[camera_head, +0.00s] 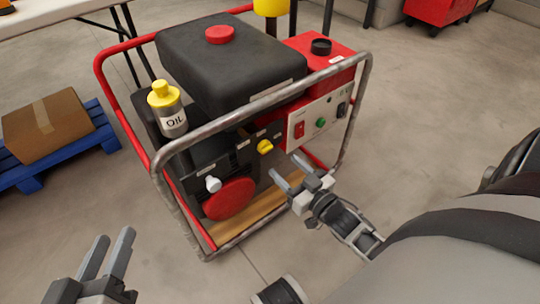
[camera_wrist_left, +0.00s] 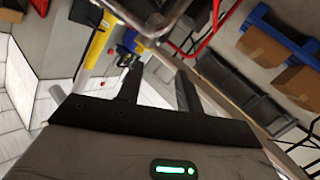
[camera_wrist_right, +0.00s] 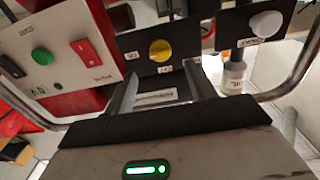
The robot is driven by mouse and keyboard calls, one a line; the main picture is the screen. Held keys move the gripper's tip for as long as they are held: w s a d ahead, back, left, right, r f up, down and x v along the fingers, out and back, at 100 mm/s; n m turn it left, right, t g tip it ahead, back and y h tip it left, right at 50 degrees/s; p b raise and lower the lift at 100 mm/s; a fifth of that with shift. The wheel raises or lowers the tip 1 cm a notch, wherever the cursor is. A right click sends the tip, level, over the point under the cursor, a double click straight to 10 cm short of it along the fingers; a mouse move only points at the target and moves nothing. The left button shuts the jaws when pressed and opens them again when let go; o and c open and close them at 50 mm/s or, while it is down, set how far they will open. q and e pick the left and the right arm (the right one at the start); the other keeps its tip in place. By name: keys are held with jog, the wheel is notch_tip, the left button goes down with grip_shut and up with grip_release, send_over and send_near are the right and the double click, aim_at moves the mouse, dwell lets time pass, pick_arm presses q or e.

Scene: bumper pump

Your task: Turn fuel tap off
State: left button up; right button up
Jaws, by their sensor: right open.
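The fuel tap appears to be the yellow knob (camera_head: 265,147) on the dark front panel of the red-and-black generator (camera_head: 230,65). It also shows in the right wrist view (camera_wrist_right: 160,50), with small labels beside it that I cannot read surely. My right gripper (camera_head: 286,166) is open and empty, just in front of the panel, a little below and right of the knob. In the right wrist view its fingertips (camera_wrist_right: 160,68) point toward the knob, apart from it. My left gripper (camera_head: 114,236) is open and empty at the lower left, away from the generator.
A grey-and-red tube frame (camera_head: 368,72) surrounds the generator. A white knob (camera_head: 213,184) and red round cover (camera_head: 229,199) are left of the yellow knob; a red switch (camera_head: 299,130) and green button (camera_head: 320,122) are right. An oil bottle (camera_head: 172,122) stands on the generator's left.

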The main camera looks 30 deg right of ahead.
aim_at(268, 151)
jog(key=w, duration=0.2)
jog(key=w+b, duration=0.1)
jog(key=w, duration=0.1)
jog(key=w+b, duration=0.1)
jog(key=w, duration=0.2)
jog(key=shift+a+f, duration=0.1)
jog(key=shift+a, duration=0.2)
jog(key=shift+w, duration=0.2)
pick_arm(q)
jog(key=shift+d+r+n+t+h, duration=0.25)
jog(key=shift+r+n+t+h, duration=0.15)
jog(key=shift+r+h, duration=0.1)
pick_arm(e)
jog(key=c, duration=1)
